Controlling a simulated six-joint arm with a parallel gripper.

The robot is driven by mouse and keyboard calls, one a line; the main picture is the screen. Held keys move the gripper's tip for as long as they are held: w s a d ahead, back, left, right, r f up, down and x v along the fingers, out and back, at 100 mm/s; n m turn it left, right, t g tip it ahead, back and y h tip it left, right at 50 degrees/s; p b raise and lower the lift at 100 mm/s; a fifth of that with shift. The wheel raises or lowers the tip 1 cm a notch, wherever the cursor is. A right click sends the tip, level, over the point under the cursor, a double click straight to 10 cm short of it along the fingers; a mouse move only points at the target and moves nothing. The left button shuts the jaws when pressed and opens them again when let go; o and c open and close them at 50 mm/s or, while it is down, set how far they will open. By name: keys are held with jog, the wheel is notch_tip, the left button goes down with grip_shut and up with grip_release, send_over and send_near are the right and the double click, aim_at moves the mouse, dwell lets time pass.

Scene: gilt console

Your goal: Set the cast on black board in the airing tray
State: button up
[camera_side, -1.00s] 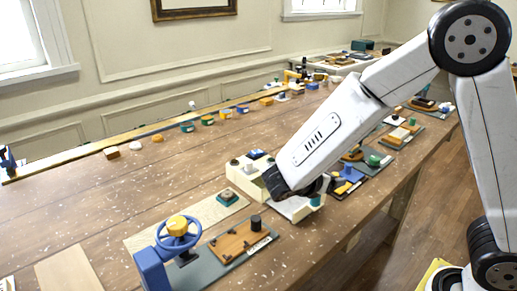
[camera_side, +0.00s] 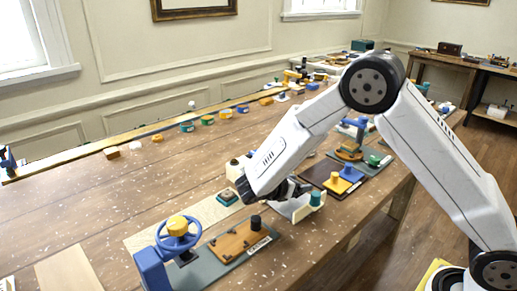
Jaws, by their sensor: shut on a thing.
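My gripper (camera_side: 288,196) points down over a pale cream tray-like fixture (camera_side: 304,211) in the middle of the table. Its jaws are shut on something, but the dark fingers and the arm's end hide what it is. I cannot make out the cast on black board. The cream fixture may be the airing tray; its left end (camera_side: 232,172) shows beyond my wrist, and a teal cylinder (camera_side: 316,198) stands at its right end. My arm covers the middle of it. I cannot tell whether the held thing touches it.
A teal block (camera_side: 228,197) lies left of my gripper. A dark red board (camera_side: 316,174) is behind right. The table's left side is fairly clear.

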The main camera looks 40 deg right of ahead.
aim_at(294, 200)
jog(key=shift+w+f, duration=0.1)
jog(key=shift+f, duration=0.05)
jog(key=shift+w+f, duration=0.2)
jog(key=shift+f, duration=1.55)
jog(key=shift+f, duration=0.1)
jog(key=o, duration=1.2)
jog(key=v, duration=1.2)
